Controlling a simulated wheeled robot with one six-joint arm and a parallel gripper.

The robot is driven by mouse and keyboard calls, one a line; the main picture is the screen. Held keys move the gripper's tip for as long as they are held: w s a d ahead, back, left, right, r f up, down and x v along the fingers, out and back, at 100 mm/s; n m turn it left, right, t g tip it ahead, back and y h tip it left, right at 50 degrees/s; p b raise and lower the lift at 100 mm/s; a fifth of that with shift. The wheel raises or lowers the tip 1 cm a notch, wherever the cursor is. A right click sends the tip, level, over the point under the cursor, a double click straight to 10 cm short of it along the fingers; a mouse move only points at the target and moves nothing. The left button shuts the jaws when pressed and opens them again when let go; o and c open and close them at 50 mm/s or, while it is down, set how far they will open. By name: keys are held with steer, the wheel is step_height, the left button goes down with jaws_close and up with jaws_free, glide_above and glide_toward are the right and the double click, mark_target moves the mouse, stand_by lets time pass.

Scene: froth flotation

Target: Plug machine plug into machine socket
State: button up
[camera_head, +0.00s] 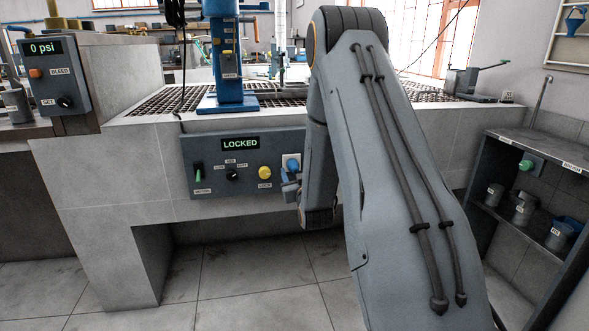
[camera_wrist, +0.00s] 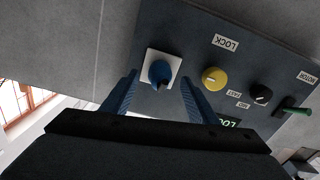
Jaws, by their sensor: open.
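A white square plate with a round blue fitting (camera_head: 292,162) sits at the right end of the grey control panel (camera_head: 216,178). The wrist view shows the blue fitting (camera_wrist: 160,71) on its white plate (camera_wrist: 150,56), with a dark part at its lower edge. I cannot tell whether this is the bare machine socket or a plug seated in it. No separate loose plug shows. My gripper (camera_wrist: 159,78) is open, its two fingers on either side of the blue fitting in the wrist view, with nothing held. In the head view my gripper (camera_head: 289,187) is just below the fitting, partly behind my arm.
A blue machine column (camera_head: 228,60) stands above. A shelf (camera_head: 520,215) with pots is at right. Open floor lies in front.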

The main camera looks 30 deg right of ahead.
steer(key=shift+v, duration=2.35)
steer(key=shift+w+a+r, duration=0.1)
steer(key=shift+w+a, duration=0.05)
steer(key=shift+a, duration=0.1)
steer(key=a+r+n+g+y, duration=0.1)
steer(key=a+g+y, duration=0.25)
steer(key=a, duration=0.65)
steer(key=s+a+r+n+g+y, duration=0.1)
steer(key=s+a+g+y, duration=0.1)
steer(key=s+a+g, duration=0.7)
steer(key=s+a+r+n+g, duration=0.1)
steer(key=s+a, duration=0.4)
steer(key=s, duration=0.4)
steer(key=s+a+r+g, duration=0.1)
steer(key=s+a, duration=0.4)
steer(key=s, duration=0.4)
steer(key=s+a+r+n+g+p, duration=0.1)
steer(key=s+r+g, duration=0.2)
steer(key=s, duration=0.9)
steer(key=d+r+m+p, duration=0.2)
steer(key=d+r+p, duration=0.6)
steer(key=p, duration=0.9)
steer(key=shift+s+d+r+m, duration=0.2)
steer(key=shift+d+r+m, duration=0.1)
steer(key=shift+d+r, duration=0.15)
